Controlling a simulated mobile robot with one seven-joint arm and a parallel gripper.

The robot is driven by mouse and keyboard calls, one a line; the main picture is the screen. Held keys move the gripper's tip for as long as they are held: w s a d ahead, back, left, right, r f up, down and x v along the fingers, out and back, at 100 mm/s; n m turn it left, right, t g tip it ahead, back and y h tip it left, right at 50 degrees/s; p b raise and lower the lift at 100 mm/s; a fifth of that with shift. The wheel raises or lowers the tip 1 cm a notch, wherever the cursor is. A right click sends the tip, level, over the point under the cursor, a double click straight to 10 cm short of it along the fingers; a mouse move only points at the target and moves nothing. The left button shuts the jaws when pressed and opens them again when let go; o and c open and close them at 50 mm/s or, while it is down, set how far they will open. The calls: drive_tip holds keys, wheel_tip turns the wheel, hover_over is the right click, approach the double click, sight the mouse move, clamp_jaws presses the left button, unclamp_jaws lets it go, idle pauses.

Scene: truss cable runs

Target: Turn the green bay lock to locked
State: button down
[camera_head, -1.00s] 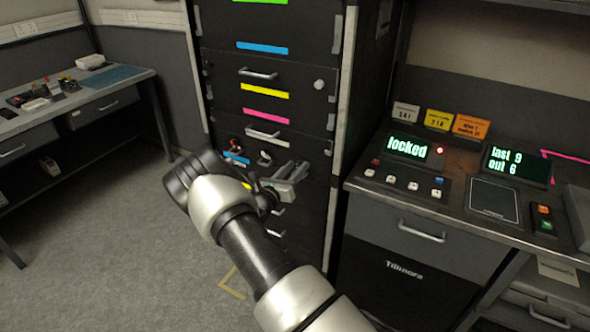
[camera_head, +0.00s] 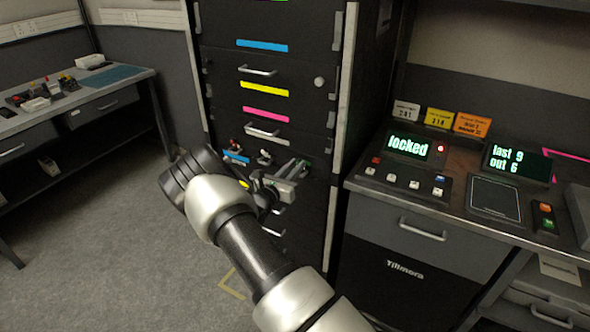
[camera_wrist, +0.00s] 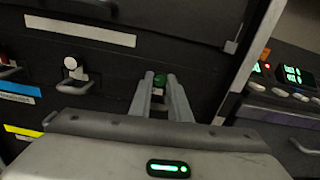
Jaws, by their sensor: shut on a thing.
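The green bay lock (camera_wrist: 159,79) shows in the wrist view as a small green knob on the dark cabinet front. My gripper (camera_wrist: 160,76) reaches it from the front, with one finger on each side of the knob, and is shut on it. In the head view my gripper (camera_head: 302,165) is at the cabinet's lower right part, and the lock is hidden behind the fingers there. Which way the lock points cannot be made out. A display (camera_head: 407,145) on the bench at right reads "locked", with a red light beside it.
The cabinet (camera_head: 222,105) has drawers with handles and coloured labels. Left of my gripper are a white-topped knob (camera_wrist: 70,63) and a red one (camera_head: 234,143). The control bench (camera_head: 365,185) stands close at right.

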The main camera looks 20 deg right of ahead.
drive_tip(key=m+b, duration=1.1)
drive_tip(key=m, duration=0.4)
drive_tip(key=shift+m, duration=0.3)
drive_tip(key=shift+b, duration=0.35)
drive_tip(key=c, duration=1.7)
unclamp_jaws()
drive_tip(key=shift+o, duration=0.2)
drive_tip(key=p+v, duration=0.2)
drive_tip(key=v, duration=1.5)
drive_tip(key=shift+s+p, duration=0.2)
drive_tip(key=shift+p, duration=0.1)
